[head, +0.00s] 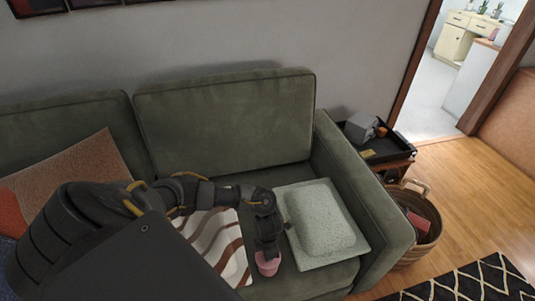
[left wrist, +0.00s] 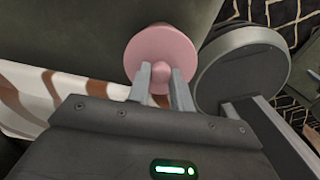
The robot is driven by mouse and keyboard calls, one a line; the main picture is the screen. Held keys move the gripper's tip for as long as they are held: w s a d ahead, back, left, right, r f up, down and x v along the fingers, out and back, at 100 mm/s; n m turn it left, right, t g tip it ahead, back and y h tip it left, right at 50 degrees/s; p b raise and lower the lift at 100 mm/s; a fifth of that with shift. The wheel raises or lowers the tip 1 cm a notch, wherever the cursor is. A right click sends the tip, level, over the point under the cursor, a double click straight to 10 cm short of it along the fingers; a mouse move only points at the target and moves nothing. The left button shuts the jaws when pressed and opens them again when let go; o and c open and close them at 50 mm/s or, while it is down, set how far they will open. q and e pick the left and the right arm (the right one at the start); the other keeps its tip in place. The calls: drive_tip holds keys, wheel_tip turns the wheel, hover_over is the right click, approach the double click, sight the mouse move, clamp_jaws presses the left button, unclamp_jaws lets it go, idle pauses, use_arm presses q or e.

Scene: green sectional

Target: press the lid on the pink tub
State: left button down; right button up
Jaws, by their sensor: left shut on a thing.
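The pink tub (head: 268,267) stands on the front of the green sofa seat, directly below my left gripper (head: 268,247). In the left wrist view, the round pink lid (left wrist: 146,48) has a small knob in its middle. The two grey fingers of my left gripper (left wrist: 160,75) are shut on this knob, one on each side. The lid is over the tub and hides it in the wrist view. I cannot tell whether the lid's rim is fully seated or slightly raised. My right gripper is in neither view.
A pale green cushion (head: 320,220) lies right of the tub. A white and brown striped cloth (head: 222,240) lies to its left. The sofa's right armrest (head: 365,190) rises beyond the cushion. A wicker basket (head: 415,240) and a black tray (head: 390,150) are further right.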

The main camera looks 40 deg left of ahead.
use_arm(q)
drive_tip(key=shift+f+b, duration=0.15)
drive_tip(key=shift+b, duration=0.15)
idle(0.6)
drive_tip(key=c, duration=1.2)
unclamp_jaws()
drive_tip(key=shift+o, duration=0.6)
drive_tip(key=o, duration=0.4)
drive_tip(key=shift+r+p, duration=3)
drive_tip(key=shift+r, duration=0.55)
